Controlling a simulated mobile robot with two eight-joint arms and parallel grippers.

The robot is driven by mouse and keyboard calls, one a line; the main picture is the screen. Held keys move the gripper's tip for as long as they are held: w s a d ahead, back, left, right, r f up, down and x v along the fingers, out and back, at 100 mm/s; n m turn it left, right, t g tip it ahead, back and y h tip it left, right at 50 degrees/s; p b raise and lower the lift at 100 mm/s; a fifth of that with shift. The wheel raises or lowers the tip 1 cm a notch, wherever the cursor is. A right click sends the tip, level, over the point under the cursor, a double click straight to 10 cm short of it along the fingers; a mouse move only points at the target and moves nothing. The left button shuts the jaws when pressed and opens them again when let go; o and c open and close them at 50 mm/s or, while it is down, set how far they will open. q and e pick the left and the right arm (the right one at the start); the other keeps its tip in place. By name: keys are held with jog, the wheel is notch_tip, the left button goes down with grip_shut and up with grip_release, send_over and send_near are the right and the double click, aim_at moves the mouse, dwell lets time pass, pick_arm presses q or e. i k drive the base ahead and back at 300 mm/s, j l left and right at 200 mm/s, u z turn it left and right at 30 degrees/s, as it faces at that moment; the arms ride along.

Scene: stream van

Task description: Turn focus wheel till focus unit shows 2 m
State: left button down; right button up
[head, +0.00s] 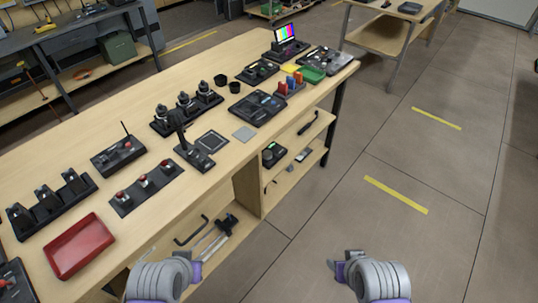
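A dark box with an upright antenna (118,156) stands on the wooden workbench (225,120). It may be the focus unit, but I cannot make out a wheel or a 2 m reading at this size. My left gripper (193,270) is at the bottom of the head view, in front of the bench's lower shelf side. My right gripper (338,270) is at the bottom, over open floor right of the bench. Both are well apart from the box. Their fingers are too small and partly hidden to tell open from shut.
A red tray (79,245), a panel with red knobs (146,188), a block with an upright handle (194,153) and a colour-bar screen (286,33) stand on the bench. Lower shelves hold tools. The floor (360,225) right of the bench is clear.

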aim_at(267, 154)
jog(key=i+l, duration=0.2)
jog(key=l, duration=0.15)
jog(key=i+l, duration=0.2)
jog(key=l, duration=0.15)
jog(key=i+l+z, duration=0.1)
jog(key=i+l, duration=0.15)
jog(key=i+j, duration=0.25)
jog(key=i, duration=0.15)
